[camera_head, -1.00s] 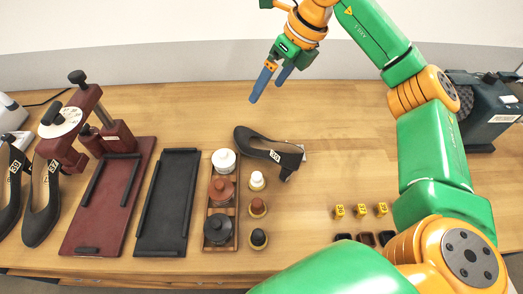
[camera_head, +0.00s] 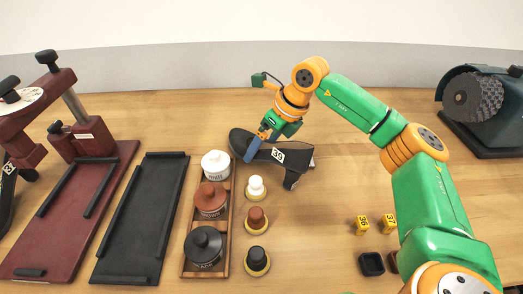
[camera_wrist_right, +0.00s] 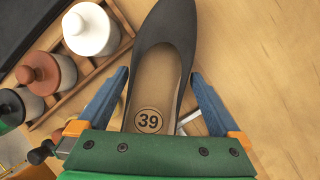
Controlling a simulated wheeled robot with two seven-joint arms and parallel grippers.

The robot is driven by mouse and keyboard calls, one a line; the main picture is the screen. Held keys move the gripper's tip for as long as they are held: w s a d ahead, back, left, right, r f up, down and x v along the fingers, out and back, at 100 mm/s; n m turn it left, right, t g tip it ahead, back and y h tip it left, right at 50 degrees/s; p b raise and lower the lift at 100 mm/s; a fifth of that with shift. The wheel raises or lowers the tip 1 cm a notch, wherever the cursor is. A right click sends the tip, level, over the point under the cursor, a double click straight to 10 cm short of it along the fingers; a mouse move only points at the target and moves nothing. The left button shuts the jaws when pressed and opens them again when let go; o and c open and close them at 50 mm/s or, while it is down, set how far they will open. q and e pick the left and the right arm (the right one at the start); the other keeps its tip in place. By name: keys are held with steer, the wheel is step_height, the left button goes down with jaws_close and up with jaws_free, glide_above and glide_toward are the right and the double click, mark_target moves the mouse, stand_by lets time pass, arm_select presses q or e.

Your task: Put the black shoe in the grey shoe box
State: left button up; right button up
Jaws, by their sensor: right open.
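The black shoe (camera_head: 292,159), a heeled pump marked 39, lies on the wooden table right of the polish jars, toe to the left. It fills the middle of the right wrist view (camera_wrist_right: 168,30), with a tan insole. My right gripper (camera_head: 257,146) is open over the shoe's front half. In the wrist view its blue fingers (camera_wrist_right: 160,76) stand on either side of the shoe, with a gap visible at each side. No plainly grey, walled shoe box shows. A flat dark tray (camera_head: 141,215) with low rails lies left of the jars. My left gripper is out of view.
A wooden rack holds white (camera_head: 215,164), brown (camera_head: 210,199) and black (camera_head: 204,247) jars, with small daubers beside it. A maroon tray (camera_head: 62,232) and press stand left. Yellow number blocks (camera_head: 362,225) lie right. A grinding machine (camera_head: 485,108) stands far right.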

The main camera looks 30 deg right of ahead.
steer(key=shift+w+a+f, duration=0.15)
steer(key=shift+w+f, duration=0.05)
steer(key=shift+f, duration=0.3)
steer(key=c, duration=1.3)
steer(key=shift+o, duration=0.2)
steer(key=shift+r, duration=0.15)
steer(key=shift+r, duration=0.3)
steer(key=s+a+r+b, duration=0.1)
steer(key=s+a+r, duration=0.2)
steer(key=r, duration=0.5)
steer(key=shift+s, duration=0.4)
steer(key=s+a+r, duration=0.1)
steer(key=s, duration=0.1)
steer(key=s+a+r+b, duration=0.1)
steer(key=s+a, duration=0.1)
steer(key=s+a+r+b, duration=0.1)
steer(key=s+a, duration=0.1)
steer(key=s, duration=0.1)
steer(key=shift+r, duration=0.4)
steer(key=shift+s+a+r, duration=0.15)
steer(key=shift+s+a, duration=0.05)
steer(key=shift+s, duration=0.05)
